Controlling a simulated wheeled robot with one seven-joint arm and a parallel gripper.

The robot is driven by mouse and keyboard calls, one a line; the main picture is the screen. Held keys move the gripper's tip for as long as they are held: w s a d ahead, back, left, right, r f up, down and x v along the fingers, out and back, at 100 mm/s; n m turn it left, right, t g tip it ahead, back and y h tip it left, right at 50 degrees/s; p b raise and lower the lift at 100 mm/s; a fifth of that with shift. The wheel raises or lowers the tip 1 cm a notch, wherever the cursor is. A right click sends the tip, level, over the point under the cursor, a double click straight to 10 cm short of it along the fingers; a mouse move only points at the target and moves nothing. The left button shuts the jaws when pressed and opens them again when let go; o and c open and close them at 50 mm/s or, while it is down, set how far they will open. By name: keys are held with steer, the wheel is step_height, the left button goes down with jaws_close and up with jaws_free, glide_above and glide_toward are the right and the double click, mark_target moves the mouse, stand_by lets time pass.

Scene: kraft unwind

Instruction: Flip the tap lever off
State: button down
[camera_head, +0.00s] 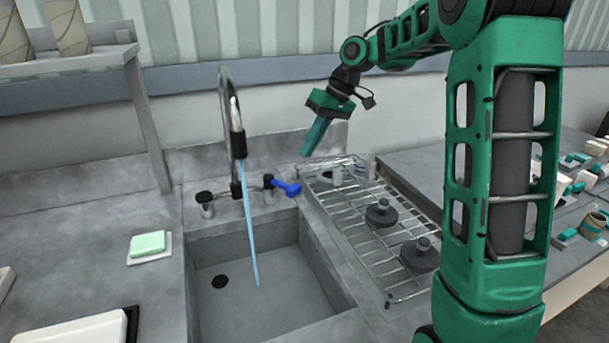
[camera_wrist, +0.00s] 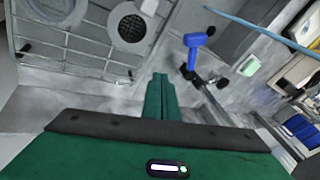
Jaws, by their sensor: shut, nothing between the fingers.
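The tap (camera_head: 232,130) is a tall curved spout with a black sleeve, standing behind the sink. A blue stream of water (camera_head: 250,225) runs from it into the sink basin. The blue tap lever (camera_head: 286,187) sits on the right side of the tap base and points to the right. In the wrist view the blue lever (camera_wrist: 193,48) shows above and to the right of my fingertips. My gripper (camera_head: 308,150) is shut and empty, pointing down, above and a little right of the lever, apart from it. My shut fingers also show in the wrist view (camera_wrist: 160,80).
A wire rack (camera_head: 345,220) with dark round weights stands right of the sink. A green sponge (camera_head: 148,243) lies on a white dish at left. A black knob (camera_head: 205,203) stands left of the tap. A shelf (camera_head: 70,60) hangs at upper left. The sink basin (camera_head: 315,265) looks otherwise empty.

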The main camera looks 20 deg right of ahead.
mark_target(282, 187)
steer(key=s+d+r+n+y, duration=0.2)
steer(key=s+d+n, duration=0.1)
steer(key=s+n, duration=0.1)
steer(key=shift+s+r, duration=0.2)
steer(key=shift+s, duration=0.35)
steer(key=shift+a, duration=0.1)
steer(key=x, duration=0.9)
steer(key=shift+s+a+f, duration=0.15)
steer(key=shift+a+f, duration=0.15)
steer(key=shift+f, duration=0.05)
